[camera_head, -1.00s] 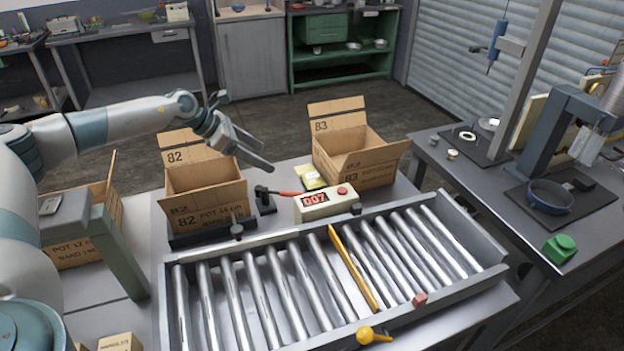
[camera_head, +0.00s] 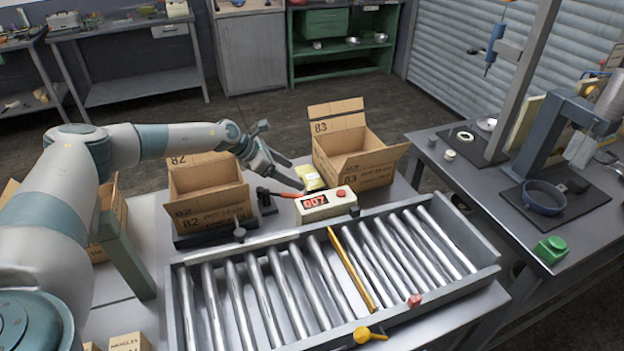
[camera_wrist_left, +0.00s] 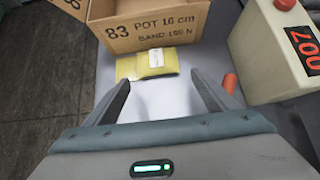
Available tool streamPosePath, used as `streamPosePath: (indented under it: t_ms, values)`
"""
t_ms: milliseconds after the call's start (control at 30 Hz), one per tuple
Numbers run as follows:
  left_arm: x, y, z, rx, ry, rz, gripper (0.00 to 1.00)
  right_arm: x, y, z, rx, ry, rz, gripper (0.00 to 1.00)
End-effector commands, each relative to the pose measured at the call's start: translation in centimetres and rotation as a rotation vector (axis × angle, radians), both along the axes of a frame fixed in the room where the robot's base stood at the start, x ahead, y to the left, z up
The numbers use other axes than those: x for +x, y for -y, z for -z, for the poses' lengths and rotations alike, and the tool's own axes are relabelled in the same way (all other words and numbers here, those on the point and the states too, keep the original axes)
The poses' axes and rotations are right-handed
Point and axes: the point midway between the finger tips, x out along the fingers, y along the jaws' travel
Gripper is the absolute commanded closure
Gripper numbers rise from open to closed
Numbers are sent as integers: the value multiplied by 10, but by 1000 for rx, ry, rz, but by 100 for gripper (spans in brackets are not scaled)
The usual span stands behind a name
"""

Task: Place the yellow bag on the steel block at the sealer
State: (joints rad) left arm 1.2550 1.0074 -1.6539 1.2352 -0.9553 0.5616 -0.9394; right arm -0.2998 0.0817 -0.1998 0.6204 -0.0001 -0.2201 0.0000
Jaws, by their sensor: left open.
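The yellow bag (camera_head: 313,179) lies flat behind the white counter box, close to the front of the right carton. In the left wrist view the yellow bag (camera_wrist_left: 150,64) shows below the printed carton wall. My left gripper (camera_head: 294,176) is open and empty at the bag's near left side. In the left wrist view my left gripper (camera_wrist_left: 161,82) has its fingers spread, with the bag just beyond and partly between the tips. I cannot pick out the sealer or its steel block with certainty. My right gripper is not in view.
The counter box (camera_head: 326,206) reading 007 stands right of the gripper. Open cartons stand at the left (camera_head: 210,207) and right (camera_head: 357,165). A roller conveyor (camera_head: 330,272) fills the front. The right bench holds a press frame (camera_head: 545,140) and a blue ring (camera_head: 543,197).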

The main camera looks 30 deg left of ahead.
Motion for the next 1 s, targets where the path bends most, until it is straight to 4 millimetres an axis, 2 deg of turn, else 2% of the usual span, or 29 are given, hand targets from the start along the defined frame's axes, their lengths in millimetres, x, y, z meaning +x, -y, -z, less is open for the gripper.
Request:
streamPosePath:
  t_ms: [367,700,1000]
  values:
    - [7,6,4,0,-2,1,21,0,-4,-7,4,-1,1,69]
    - [29,21,27,0,-1,1,21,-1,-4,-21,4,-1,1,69]
    - [32,24,33,-1,0,1,21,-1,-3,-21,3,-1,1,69]
